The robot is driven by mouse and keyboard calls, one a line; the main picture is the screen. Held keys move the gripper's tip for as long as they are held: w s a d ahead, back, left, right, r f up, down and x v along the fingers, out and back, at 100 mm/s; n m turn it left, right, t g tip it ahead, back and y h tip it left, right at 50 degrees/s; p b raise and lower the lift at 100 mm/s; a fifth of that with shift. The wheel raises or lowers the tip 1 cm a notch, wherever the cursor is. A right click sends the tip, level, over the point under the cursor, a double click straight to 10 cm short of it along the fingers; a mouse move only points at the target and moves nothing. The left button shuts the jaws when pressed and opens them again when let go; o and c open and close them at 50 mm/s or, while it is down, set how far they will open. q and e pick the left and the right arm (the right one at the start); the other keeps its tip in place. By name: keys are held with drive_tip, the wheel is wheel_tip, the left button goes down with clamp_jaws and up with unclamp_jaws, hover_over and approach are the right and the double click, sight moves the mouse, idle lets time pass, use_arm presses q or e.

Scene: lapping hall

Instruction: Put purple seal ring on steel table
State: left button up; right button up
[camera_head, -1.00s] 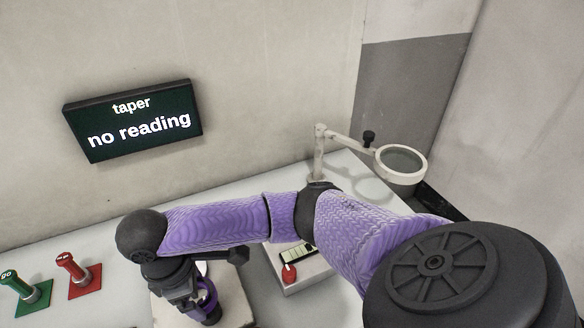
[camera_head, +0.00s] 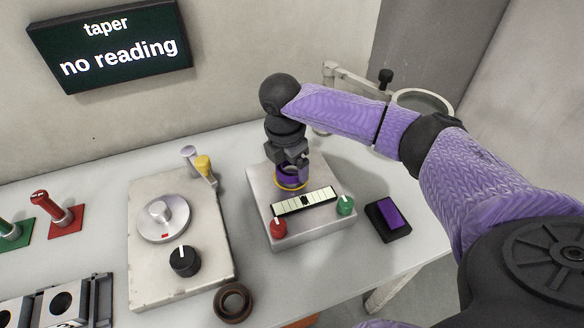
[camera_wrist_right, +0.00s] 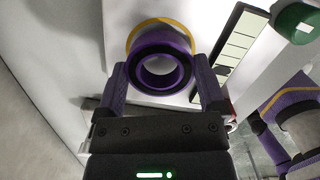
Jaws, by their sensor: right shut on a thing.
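The purple seal ring (camera_wrist_right: 160,68) is a short, thick ring with a dark inner edge. It sits between the fingers of my right gripper (camera_head: 291,172), which is shut on it. In the head view, the ring (camera_head: 289,181) is partly hidden by the gripper. It is at a yellow circle (camera_head: 304,187) on the steel table (camera_head: 262,190), the pale metal top of a boxy instrument. The yellow circle also shows around the ring's far side in the wrist view (camera_wrist_right: 133,38). I cannot tell whether the ring touches the top. My left gripper is not in view.
The instrument has a scale strip (camera_head: 304,201), a red knob (camera_head: 278,227) and a green knob (camera_head: 345,204). A purple-topped black pad (camera_head: 389,217) lies right of it. Left are a plate with a dial (camera_head: 163,217) and a brown ring (camera_head: 233,302). A magnifier (camera_head: 425,102) stands behind.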

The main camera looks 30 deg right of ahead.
drive_tip(key=shift+f, duration=0.7)
drive_tip(key=shift+r, duration=0.15)
drive_tip(key=o, duration=1.1)
use_arm(q)
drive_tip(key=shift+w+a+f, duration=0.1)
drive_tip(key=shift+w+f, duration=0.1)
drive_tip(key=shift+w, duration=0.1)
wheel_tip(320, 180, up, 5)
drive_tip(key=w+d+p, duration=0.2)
drive_tip(key=p, duration=0.3)
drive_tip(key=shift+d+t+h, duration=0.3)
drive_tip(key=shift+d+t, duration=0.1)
use_arm(e)
drive_tip(key=r, duration=0.4)
drive_tip(key=a+r, duration=0.1)
drive_tip(key=r, duration=0.7)
drive_tip(key=shift+a, duration=0.2)
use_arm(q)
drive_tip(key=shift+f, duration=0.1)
